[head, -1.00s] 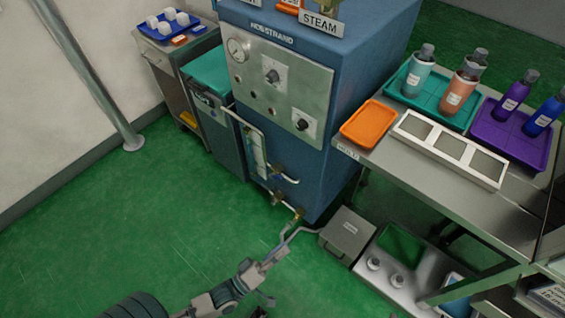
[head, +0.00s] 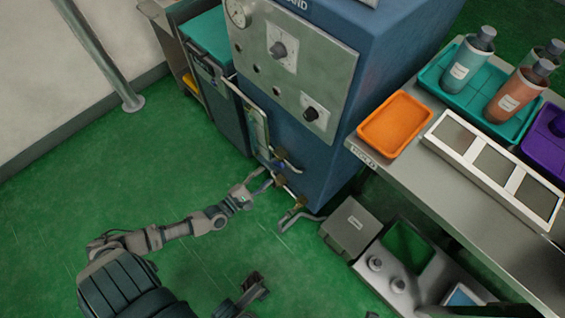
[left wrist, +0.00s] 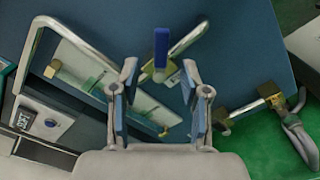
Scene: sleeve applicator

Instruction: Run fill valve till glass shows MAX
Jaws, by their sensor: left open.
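The blue cabinet (head: 335,150) carries an upright sight glass (head: 257,128) in a pale pipe frame on its left side; the glass also shows tilted in the left wrist view (left wrist: 85,62). Its level and any MAX mark are too small to read. In the left wrist view a brass valve with a blue lever (left wrist: 161,47) sits at the glass's pipework. My left gripper (head: 256,183) is open in front of this valve. The lever stands between and just beyond its fingertips (left wrist: 159,78), with no clear contact. A grey jointed part of mine, possibly my right gripper (head: 250,294), shows low in the head view.
Another brass valve (left wrist: 268,91) with a bent pipe sits lower on the cabinet. A grey box (head: 350,227) stands on the floor to the right. The steel table (head: 440,200) holds an orange tray (head: 395,123) and bottles. Green floor is clear at left.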

